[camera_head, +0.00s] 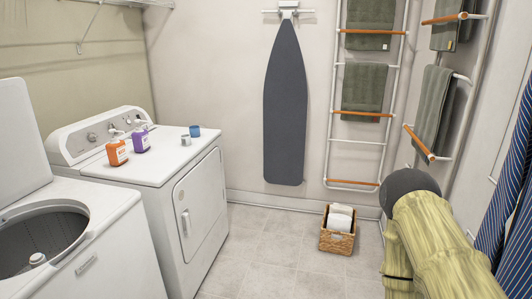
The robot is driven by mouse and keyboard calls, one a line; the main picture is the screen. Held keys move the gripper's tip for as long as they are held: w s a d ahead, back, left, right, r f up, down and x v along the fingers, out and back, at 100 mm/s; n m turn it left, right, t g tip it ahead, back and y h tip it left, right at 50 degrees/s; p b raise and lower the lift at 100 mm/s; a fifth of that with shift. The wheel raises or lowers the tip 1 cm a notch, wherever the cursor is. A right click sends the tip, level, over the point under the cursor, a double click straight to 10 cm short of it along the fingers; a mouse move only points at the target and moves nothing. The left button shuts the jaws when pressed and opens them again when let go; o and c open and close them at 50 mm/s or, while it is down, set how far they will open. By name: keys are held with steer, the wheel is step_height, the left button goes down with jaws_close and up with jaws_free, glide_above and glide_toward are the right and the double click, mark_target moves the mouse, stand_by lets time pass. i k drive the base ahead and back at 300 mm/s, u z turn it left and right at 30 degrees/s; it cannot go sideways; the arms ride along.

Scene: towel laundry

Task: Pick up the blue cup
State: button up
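A small blue cup (194,131) stands on top of the white dryer (178,166), toward its back right corner. A small pale cup or jar (185,140) with a bluish top stands just in front and to the left of it. No gripper fingers show in the head view, so how my gripper stands relative to the cup cannot be seen.
Orange (117,150) and purple (140,138) bottles stand left on the dryer. The open-lidded washer (105,215) is at front left. A wicker basket (337,240) sits on the floor. A yellow-green, dark-ended shape, possibly my arm, fills the lower right. Middle floor is clear.

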mark_target(195, 131)
steer(key=i, duration=2.4)
steer(key=u, duration=1.8)
